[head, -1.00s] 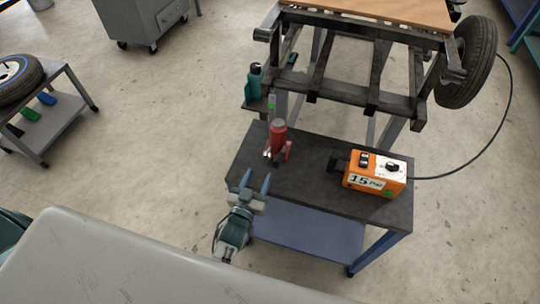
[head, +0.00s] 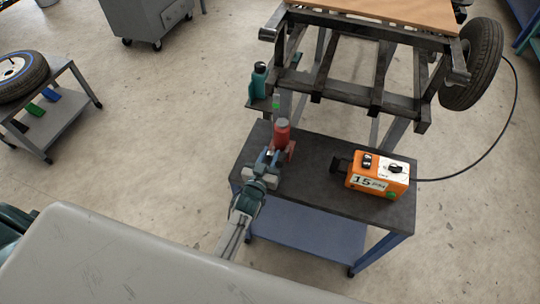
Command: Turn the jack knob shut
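The red bottle jack (head: 282,135) stands upright on the dark top of a small blue cart (head: 330,205), near its left back part. It has a grey top and a red base. The jack knob is low on its near side, small and mostly hidden by my gripper. My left gripper (head: 268,158) reaches in from the near left, with its blue fingertips at the jack's lower front. I cannot tell whether the fingers are closed on the knob or only on either side of it. My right gripper is not in view.
An orange box (head: 377,174) marked 15 sits on the cart's right side, with a black cable. Behind the cart is a dark metal frame (head: 372,98) with a wheel (head: 472,65). The cart top's middle is clear.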

